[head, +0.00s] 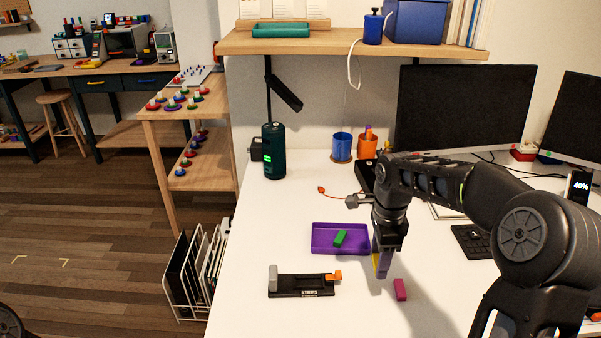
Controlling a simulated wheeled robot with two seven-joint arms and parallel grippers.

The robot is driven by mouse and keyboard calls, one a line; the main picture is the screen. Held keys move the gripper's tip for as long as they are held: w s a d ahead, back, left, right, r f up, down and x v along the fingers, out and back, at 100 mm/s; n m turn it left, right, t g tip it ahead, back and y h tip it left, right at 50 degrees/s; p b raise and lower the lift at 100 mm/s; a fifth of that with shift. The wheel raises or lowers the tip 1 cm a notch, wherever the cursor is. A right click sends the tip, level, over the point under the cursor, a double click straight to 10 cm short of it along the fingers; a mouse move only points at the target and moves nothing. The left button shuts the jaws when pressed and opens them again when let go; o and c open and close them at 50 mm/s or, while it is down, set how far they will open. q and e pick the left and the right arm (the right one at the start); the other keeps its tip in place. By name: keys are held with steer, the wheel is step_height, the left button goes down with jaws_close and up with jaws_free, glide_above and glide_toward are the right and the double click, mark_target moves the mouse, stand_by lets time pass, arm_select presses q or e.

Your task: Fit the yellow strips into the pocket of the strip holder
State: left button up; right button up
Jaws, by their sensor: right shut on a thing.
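My right gripper (382,262) points down above the white desk, to the right of the purple tray. It is shut on a thin yellow piece (376,262), which looks like the yellow strips; the fingers hide most of it. The strip holder appears to be the black base (302,292) with a grey block at its left end and an orange piece at its right end. It lies on the desk in front of the tray, to the left of my right gripper and apart from it. Its pocket is too small to make out. My left gripper is out of view.
The purple tray (325,248) holds a green block (340,238). A pink block (400,289) lies just right of the gripper. A dark green canister (273,160), blue cup (341,147) and orange cup (367,147) stand behind. The desk left of the tray is clear.

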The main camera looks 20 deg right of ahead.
steer(key=n, duration=0.5)
steer(key=shift+w, duration=0.1)
steer(key=n, duration=0.2)
steer(key=shift+w+a+f+n, duration=0.1)
steer(key=shift+a+f+n, duration=0.1)
steer(key=shift+a+n, duration=0.1)
steer(key=w+a+f+n, duration=0.1)
steer(key=w+a+n, duration=0.2)
steer(key=a+n, duration=1.1)
steer(key=a, duration=0.2)
steer(key=shift+w+a, duration=0.15)
steer(key=shift+a, duration=0.2)
steer(key=shift+f, duration=0.1)
